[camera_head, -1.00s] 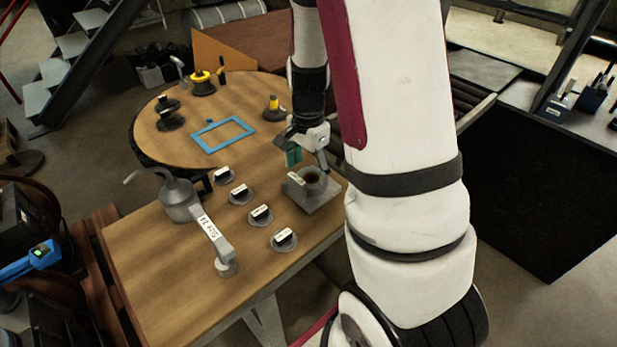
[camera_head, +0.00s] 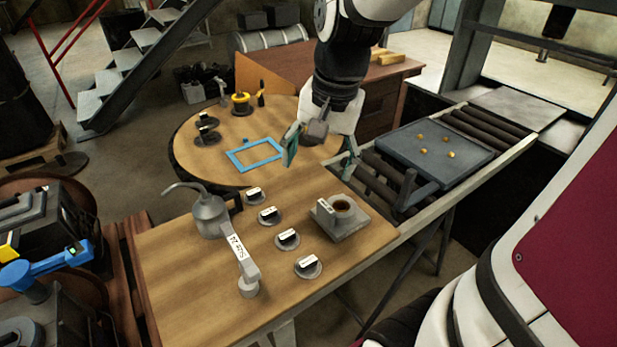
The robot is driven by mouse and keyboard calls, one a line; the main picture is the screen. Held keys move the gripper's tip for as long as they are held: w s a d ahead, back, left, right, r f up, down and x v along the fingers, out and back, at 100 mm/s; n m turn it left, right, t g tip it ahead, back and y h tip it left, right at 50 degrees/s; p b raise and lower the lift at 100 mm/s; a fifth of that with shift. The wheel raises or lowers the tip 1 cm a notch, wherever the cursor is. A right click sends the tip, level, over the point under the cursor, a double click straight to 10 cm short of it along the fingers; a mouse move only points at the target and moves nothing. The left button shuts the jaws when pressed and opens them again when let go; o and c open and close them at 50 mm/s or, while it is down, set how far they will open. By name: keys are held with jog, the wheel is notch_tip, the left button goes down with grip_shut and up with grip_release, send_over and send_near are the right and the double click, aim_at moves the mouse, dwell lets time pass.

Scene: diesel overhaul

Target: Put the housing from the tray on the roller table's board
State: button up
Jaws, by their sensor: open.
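A grey block with a round dark bore and a white label, which looks like the housing (camera_head: 343,206), sits on a square grey tray (camera_head: 347,234) at the right edge of the wooden table. My gripper (camera_head: 321,160) is open and empty, above and behind the housing and apart from it. Its two greenish fingers are spread wide. The roller table (camera_head: 484,131) stands to the right. Its blue-grey board (camera_head: 457,157) lies on the rollers and bears several small brass-coloured pegs.
Several labelled round pieces (camera_head: 288,239) stand left of the housing. A blue frame (camera_head: 232,165) lies on the round table top (camera_head: 200,165) behind. The board has bare room around its pegs.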

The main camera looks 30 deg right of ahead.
jog(key=s+a+r+n+t, duration=0.2)
jog(key=s+a+r+n, duration=0.3)
jog(key=s+n, duration=0.5)
jog(key=shift+s+a+t+h, duration=0.3)
jog(key=shift+s+a, duration=0.3)
jog(key=shift+a, duration=0.65)
